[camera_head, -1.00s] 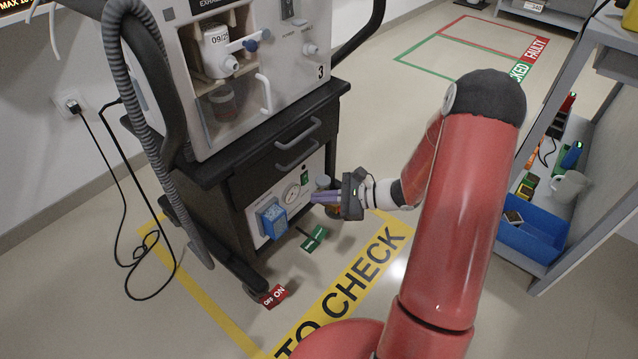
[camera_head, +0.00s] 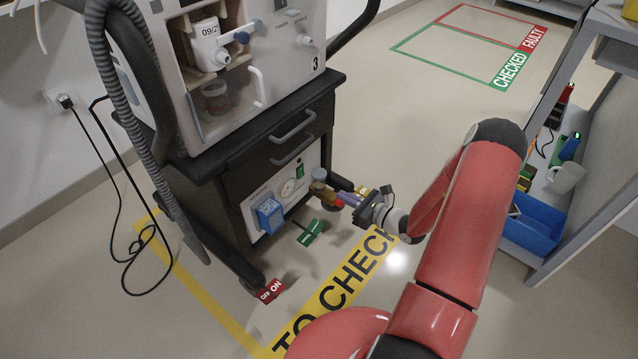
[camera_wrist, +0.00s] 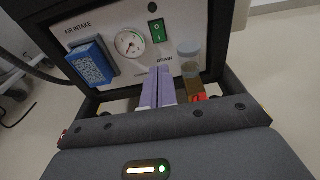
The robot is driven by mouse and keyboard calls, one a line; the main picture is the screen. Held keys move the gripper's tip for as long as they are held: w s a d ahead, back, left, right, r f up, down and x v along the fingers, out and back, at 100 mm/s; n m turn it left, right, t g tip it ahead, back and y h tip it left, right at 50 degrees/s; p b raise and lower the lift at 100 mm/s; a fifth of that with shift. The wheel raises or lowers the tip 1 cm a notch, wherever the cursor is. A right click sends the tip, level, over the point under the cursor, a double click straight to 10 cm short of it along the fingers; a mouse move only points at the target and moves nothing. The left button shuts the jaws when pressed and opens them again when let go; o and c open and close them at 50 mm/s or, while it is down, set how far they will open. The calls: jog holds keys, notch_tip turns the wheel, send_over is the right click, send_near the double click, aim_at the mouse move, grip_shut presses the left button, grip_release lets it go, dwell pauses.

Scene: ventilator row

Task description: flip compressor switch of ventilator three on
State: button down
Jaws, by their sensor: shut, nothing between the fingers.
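Ventilator three (camera_head: 290,65), marked 3, stands on a dark cart. Its compressor panel (camera_head: 262,192) is low on the cart front. The compressor switch is a green rocker (camera_head: 299,171), upper right of the round gauge (camera_head: 288,188). My gripper (camera_head: 349,198) is shut and empty, right of and in front of the panel. In the wrist view its purple fingers (camera_wrist: 158,82) point at the panel below the switch, apart from it.
A drain jar (camera_wrist: 190,70) with a red valve (camera_head: 340,203) sticks out at the panel's right, close to my fingers. A blue air intake filter (camera_head: 270,216) is at the left. A grey shelf (camera_head: 600,190) stands right.

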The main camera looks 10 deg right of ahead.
aim_at(302, 176)
jog(key=x, duration=1.3)
jog(key=shift+w+a, duration=0.25)
jog(key=shift+w, duration=0.05)
